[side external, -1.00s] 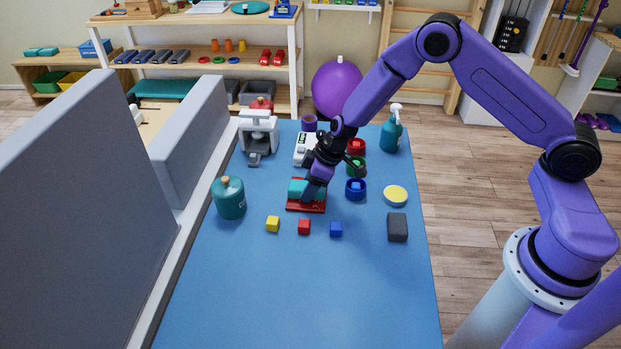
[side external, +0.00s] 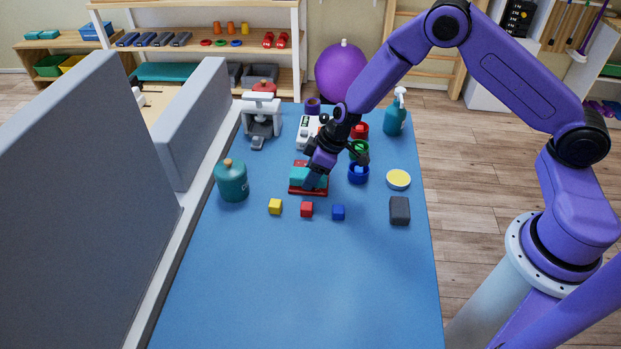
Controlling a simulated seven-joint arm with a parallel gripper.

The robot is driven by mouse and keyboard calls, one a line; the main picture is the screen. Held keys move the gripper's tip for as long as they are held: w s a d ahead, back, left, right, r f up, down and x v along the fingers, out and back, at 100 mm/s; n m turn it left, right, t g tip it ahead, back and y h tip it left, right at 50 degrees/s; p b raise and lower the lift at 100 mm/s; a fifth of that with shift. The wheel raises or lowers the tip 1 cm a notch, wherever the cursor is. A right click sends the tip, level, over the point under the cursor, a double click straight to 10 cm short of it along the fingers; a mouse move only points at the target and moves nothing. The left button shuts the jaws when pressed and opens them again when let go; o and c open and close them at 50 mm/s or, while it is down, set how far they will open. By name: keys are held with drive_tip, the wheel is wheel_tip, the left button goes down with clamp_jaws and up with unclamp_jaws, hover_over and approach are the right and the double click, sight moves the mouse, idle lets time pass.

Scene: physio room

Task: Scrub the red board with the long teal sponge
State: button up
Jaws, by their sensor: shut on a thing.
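The red board (side external: 297,190) lies flat on the blue table, near its middle. The long teal sponge (side external: 300,177) is over the board and looks to be resting on it; I cannot tell for sure that they touch. My gripper (side external: 316,178) comes down from the upper right and is shut on the sponge. The fingers cover the sponge's right part, and the gripper hides some of the board's far right side.
Yellow (side external: 275,206), red (side external: 307,209) and blue (side external: 338,212) cubes lie just in front of the board. A teal jar (side external: 231,180) stands left. A blue ring-like cup (side external: 358,173), a yellow-topped dish (side external: 398,180) and a dark block (side external: 399,211) are right. The front table is clear.

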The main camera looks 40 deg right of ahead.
drive_tip(key=shift+w+d+f, duration=0.15)
drive_tip(key=shift+w+d, duration=2.35)
wheel_tip(320, 180, up, 8)
